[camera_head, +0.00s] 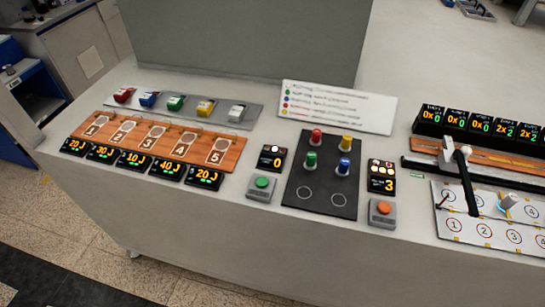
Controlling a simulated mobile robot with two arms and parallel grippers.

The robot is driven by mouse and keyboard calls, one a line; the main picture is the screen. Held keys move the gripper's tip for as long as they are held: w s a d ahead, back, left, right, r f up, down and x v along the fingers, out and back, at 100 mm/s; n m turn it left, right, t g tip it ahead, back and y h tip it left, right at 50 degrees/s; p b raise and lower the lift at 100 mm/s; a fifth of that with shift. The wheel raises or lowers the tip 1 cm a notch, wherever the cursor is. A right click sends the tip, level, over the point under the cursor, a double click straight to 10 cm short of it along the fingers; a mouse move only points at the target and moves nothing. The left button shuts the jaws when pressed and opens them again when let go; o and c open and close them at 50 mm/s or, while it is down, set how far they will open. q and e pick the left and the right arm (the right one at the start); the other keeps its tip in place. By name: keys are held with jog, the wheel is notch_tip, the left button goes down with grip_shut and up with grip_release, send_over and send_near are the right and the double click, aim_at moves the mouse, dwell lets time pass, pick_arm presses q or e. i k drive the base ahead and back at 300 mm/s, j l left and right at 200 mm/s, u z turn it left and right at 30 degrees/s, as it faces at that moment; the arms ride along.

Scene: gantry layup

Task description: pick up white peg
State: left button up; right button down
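No peg that is clearly white stands on the dark mat (300,206). It carries a red peg (316,137), a yellow peg (346,145), a green peg (310,160) and a blue peg (343,168). Two empty circles show at its front. A small white piece (509,201) with a bluish edge stands on the numbered white board (455,226) at the right; I cannot tell whether it is a peg. A white piece (237,112) sits at the right end of the grey rack (256,117). Neither of my grippers is in view.
Push buttons, green (262,182) and orange (383,207), flank the mat. A wooden numbered tray (228,160) lies left, a colour legend card (338,106) behind. The counter's front strip is bare.

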aim_at(512, 199)
jog(key=z, duration=1.85)
jog(key=l, duration=0.2)
jog(key=i+u, duration=0.05)
